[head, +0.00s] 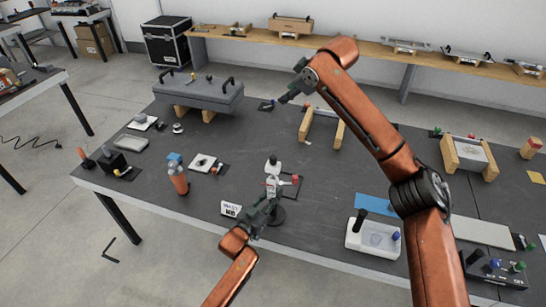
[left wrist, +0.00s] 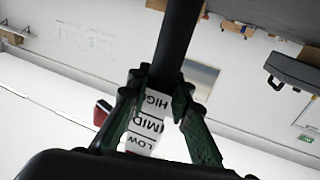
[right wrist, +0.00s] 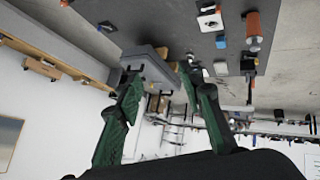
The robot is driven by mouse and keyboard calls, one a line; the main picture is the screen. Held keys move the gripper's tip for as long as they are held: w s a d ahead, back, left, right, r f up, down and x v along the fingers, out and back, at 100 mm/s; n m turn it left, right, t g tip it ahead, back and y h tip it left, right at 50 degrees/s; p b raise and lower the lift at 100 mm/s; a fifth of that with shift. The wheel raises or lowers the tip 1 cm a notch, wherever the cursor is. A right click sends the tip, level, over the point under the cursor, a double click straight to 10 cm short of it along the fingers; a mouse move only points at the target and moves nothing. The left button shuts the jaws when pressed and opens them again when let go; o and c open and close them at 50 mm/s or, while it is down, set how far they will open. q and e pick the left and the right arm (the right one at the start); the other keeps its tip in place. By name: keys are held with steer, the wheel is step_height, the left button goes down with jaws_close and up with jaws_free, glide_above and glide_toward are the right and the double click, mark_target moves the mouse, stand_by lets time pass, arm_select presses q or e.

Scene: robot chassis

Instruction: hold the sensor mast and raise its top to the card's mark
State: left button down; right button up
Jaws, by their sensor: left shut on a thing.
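The sensor mast stands near the table's front edge, with a white head (head: 273,166) and a dark round base (head: 278,215). My left gripper (head: 266,207) is shut on the mast from the front. In the left wrist view the mast's black pole (left wrist: 178,40) rises between the green fingers (left wrist: 158,100). A white strip (left wrist: 150,122) marked HIGH, MID and LOW shows there. A small white card (head: 231,209) with dark print stands left of the mast; its print is too small to read. My right gripper (head: 287,96) is raised above the table, open and empty, its fingers apart in its wrist view (right wrist: 160,75).
An orange bottle (head: 178,180) stands left of the mast. A grey lidded case (head: 200,92) on wooden blocks is at the back left. Wooden stands (head: 468,155) are at the right. The table between is mostly clear.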

mark_target(274, 156)
steer(key=s+f+n+g, duration=0.2)
steer(key=s+f+g, duration=0.45)
steer(key=s, duration=0.55)
steer(key=shift+h, duration=0.4)
steer(key=x, duration=1.3)
steer(key=shift+w+a, duration=0.2)
steer(key=shift+r, duration=0.1)
jaws_close()
